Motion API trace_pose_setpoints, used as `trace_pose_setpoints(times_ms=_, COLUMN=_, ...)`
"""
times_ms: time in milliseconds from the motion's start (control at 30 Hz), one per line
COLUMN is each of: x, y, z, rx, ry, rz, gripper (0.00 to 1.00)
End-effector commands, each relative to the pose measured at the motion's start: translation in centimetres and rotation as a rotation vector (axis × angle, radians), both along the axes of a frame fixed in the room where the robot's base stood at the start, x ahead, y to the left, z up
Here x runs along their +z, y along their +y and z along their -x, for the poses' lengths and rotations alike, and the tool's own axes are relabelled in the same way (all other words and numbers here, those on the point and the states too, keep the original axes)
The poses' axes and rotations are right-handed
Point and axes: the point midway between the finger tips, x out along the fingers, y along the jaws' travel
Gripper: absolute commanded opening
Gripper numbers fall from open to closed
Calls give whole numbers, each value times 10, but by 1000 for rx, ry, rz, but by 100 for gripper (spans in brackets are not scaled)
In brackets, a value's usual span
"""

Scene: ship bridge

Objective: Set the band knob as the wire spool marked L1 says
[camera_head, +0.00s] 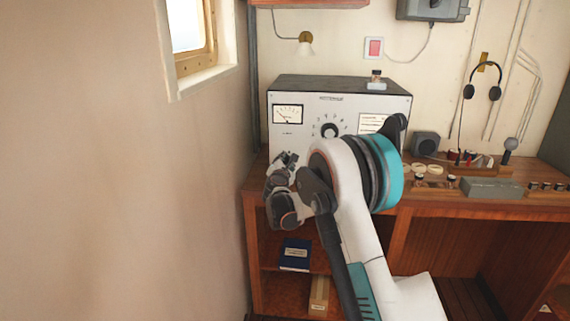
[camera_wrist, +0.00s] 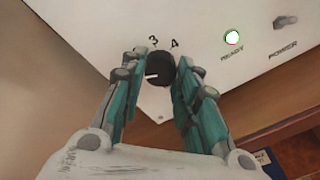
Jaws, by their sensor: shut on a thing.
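A dark round knob (camera_wrist: 159,70) with a white pointer line is on the pale front panel of the radio set (camera_head: 300,140). My gripper (camera_wrist: 161,66) is shut on this knob, one finger on each side. The numerals 3 and 4 show just above the knob; the white line lies on its left side, and any other numerals are hidden by the fingers. No band label can be read. In the head view my gripper (camera_head: 284,165) is at the lower left of the panel and hides the knob. Spools (camera_head: 453,156) stand on the desk at right; no L1 mark is legible.
A larger dial (camera_head: 329,131) and a meter (camera_head: 288,114) are above my gripper. A wall stands close at left. A grey box (camera_head: 491,188) lies on the desk.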

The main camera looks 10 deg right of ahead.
Motion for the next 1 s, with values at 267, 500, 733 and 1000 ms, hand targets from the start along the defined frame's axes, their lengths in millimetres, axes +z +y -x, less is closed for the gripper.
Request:
trace_pose_setpoints(times_ms=267, x=-1, y=1, z=0, rx=0, ry=15, rz=45, gripper=5)
trace_pose_setpoints(times_ms=500, x=-2, y=1, z=1, rx=1, ry=16, rz=49, gripper=5)
trace_pose_setpoints(times_ms=733, x=-2, y=1, z=1, rx=1, ry=16, rz=49, gripper=47)
trace_pose_setpoints(times_ms=1000, x=-1, y=0, z=0, rx=0, ry=16, rz=49, gripper=50)
